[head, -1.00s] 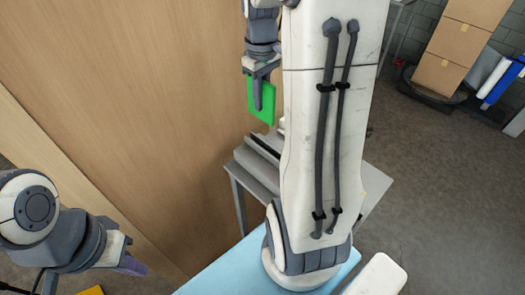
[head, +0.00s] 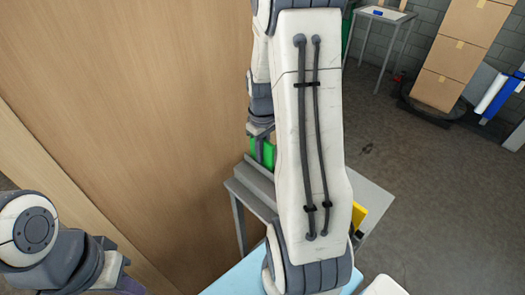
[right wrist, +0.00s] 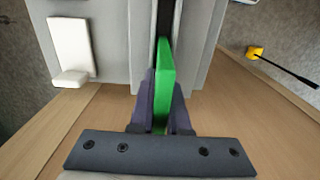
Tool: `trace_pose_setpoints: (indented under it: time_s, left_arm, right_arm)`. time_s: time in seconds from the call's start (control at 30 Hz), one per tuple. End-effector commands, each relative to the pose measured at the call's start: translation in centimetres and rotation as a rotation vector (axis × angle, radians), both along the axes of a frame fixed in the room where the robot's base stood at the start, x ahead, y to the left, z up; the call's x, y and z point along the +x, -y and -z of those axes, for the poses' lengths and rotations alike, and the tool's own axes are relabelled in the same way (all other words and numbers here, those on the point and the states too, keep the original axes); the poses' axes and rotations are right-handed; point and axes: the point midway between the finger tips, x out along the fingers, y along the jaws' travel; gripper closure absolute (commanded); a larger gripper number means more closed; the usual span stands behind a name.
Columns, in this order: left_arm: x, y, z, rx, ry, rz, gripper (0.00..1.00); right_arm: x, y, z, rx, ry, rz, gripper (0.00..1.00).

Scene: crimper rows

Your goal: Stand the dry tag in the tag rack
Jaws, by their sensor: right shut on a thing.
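A green flat tag (right wrist: 168,85) stands on edge between the fingers of my right gripper (right wrist: 162,105), which is shut on it. In the head view the tag (head: 262,152) shows partly, hidden by the fingers and my right arm. The grey tag rack (head: 258,182) is right below it on a small table. In the right wrist view, the tag's far end lines up with a dark slot in the grey rack (right wrist: 198,45); I cannot tell how deep it sits. My left gripper (head: 130,287) is at the lower left, mostly cut off by the frame edge.
A grey table (head: 372,195) carries the rack, and a yellow thing (head: 359,216) shows beside my right arm. A white L-shaped piece (right wrist: 70,48) is left of the rack. A wooden panel (head: 120,100) stands close on the left. Cardboard boxes (head: 456,55) are at the back right.

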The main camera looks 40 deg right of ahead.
Motion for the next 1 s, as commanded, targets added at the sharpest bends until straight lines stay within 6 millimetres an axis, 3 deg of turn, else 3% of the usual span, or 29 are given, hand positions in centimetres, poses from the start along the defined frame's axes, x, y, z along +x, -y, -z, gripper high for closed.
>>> trace_pose_setpoints:
  time_s: [0.33,0.37,0.4,0.43,0.77,0.87,1.0]
  left_arm:
    - [0.0,0.0,0.3,0.0,0.0,0.0,1.0]
    - [0.0,0.0,0.3,0.0,0.0,0.0,1.0]
    - [0.0,0.0,0.2,0.0,0.0,0.0,1.0]
    - [0.0,0.0,0.2,0.0,0.0,0.0,1.0]
    - [0.0,0.0,0.1,0.0,0.0,0.0,1.0]
    - [0.0,0.0,0.1,0.0,0.0,0.0,1.0]
    - [0.0,0.0,0.5,0.0,0.0,0.0,1.0]
  right_arm:
    - [0.0,0.0,0.4,0.0,0.001,0.0,1.0]
    - [0.0,0.0,0.4,0.0,0.001,0.0,0.78]
    - [0.0,0.0,0.3,0.0,0.001,0.0,0.63]
    - [0.0,0.0,0.3,0.0,0.001,0.0,0.56]
    - [0.0,0.0,0.1,-0.001,0.001,0.0,0.56]
    - [0.1,0.0,-0.6,-0.002,0.002,0.0,0.56]
    - [0.2,0.1,-3.0,-0.004,0.007,0.0,0.56]
